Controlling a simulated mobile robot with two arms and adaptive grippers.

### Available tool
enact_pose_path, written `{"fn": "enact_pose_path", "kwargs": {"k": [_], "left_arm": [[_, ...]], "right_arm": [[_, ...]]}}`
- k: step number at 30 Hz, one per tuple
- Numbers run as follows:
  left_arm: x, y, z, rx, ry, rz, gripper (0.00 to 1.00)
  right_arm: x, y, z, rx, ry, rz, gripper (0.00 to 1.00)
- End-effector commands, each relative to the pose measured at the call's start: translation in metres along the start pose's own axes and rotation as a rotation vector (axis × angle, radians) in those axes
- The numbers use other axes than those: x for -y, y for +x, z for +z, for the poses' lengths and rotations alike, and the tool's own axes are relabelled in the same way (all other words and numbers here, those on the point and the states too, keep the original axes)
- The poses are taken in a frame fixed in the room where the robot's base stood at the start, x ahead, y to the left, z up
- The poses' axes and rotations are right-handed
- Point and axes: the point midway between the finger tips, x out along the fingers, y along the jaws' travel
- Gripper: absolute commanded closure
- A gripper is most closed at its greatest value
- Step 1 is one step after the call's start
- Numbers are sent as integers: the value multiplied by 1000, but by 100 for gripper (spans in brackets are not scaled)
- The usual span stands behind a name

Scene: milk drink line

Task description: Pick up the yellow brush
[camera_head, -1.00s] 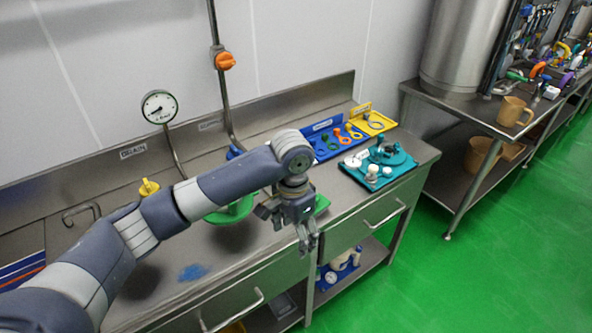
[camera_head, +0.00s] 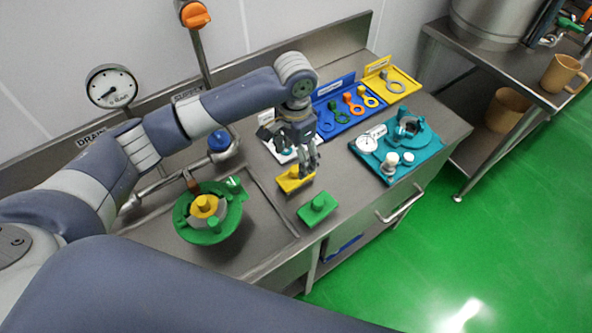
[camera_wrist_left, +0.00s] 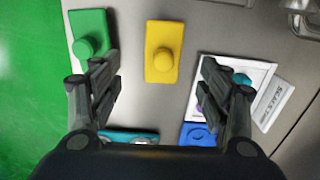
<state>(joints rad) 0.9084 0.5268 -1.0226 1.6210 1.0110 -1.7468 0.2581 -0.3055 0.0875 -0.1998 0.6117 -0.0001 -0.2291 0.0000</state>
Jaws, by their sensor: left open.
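The yellow brush (camera_head: 291,184), a flat yellow block with a round knob, lies on the steel counter in the head view, partly hidden by my left gripper. In the left wrist view the whole yellow brush (camera_wrist_left: 157,70) shows, knob towards me, centred between the fingers. My left gripper (camera_head: 309,170) points down over it in the head view. Its two fingers (camera_wrist_left: 160,78) are spread wide in the wrist view, with nothing held. The remaining height above the brush is hard to judge. My right gripper is not in view.
A similar green brush (camera_head: 317,209) lies close by; it also shows in the wrist view (camera_wrist_left: 90,45). A white tray (camera_wrist_left: 243,68) is on the other side. A teal tray (camera_head: 422,156), a blue tray (camera_head: 351,121) and a green bowl (camera_head: 186,219) stand around.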

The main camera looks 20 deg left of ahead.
Motion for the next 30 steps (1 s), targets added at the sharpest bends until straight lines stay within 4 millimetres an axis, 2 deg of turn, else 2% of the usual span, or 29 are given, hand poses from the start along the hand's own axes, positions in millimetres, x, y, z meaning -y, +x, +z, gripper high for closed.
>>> {"fn": "enact_pose_path", "kwargs": {"k": [2,5,8,13,17,20,26,30], "left_arm": [[0,10,0,2,-1,1,30],[0,18,0,0,0,0,30],[0,24,-1,1,0,0,30],[2,47,-2,2,-1,0,30],[2,65,-2,1,-1,0,30],[2,71,-3,-1,0,-1,30],[2,73,-3,-2,1,-1,30],[2,72,-3,-2,1,-1,59]], "right_arm": [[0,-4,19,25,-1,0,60],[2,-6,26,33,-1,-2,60],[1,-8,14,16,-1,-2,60],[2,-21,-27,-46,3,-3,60],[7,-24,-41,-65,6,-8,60],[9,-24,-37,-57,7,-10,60],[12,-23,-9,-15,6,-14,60],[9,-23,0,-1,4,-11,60]]}}
